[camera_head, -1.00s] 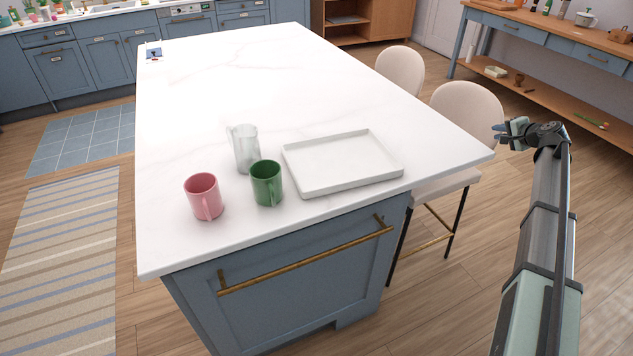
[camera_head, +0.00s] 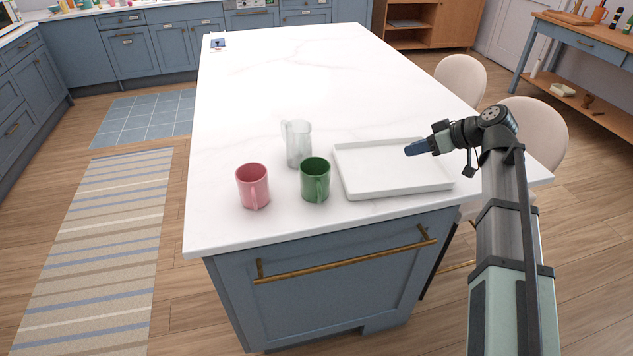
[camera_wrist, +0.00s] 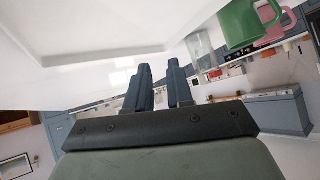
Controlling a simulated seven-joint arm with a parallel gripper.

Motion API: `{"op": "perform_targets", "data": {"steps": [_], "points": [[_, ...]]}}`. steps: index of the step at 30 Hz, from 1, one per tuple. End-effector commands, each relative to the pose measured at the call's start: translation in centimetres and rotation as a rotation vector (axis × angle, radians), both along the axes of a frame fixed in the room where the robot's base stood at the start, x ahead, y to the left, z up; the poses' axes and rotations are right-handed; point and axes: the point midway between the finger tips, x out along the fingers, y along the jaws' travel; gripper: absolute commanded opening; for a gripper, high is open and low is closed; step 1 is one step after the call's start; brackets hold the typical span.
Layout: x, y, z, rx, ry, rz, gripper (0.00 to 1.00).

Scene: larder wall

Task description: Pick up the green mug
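The green mug (camera_head: 315,180) stands upright near the front edge of the white counter, its handle toward the front. It also shows in the wrist view (camera_wrist: 238,24) at the upper right. My gripper (camera_head: 409,150) is above the white tray (camera_head: 400,189), to the right of the mug and apart from it. In the wrist view my gripper's two fingers (camera_wrist: 159,66) stand apart with nothing between them.
A pink mug (camera_head: 253,187) stands left of the green mug. A clear glass jug (camera_head: 298,144) stands just behind it. The tray is empty and close on its right. Chairs (camera_head: 461,79) line the counter's right side.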

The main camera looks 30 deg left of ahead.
Motion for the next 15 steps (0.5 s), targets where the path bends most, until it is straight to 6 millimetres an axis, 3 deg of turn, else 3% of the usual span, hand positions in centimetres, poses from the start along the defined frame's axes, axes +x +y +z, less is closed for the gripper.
{"op": "perform_targets", "data": {"steps": [1, 6, 10, 15], "points": [[-3.4, 1.7, 0.1, -0.017, -0.051, 0.110, 0.21], [-11.1, 5.1, 0.5, -0.047, -0.207, 0.436, 0.21], [-15.1, 6.4, 0.7, -0.050, -0.288, 0.607, 0.21], [-17.3, 7.1, 0.7, -0.046, -0.339, 0.713, 0.21]]}}
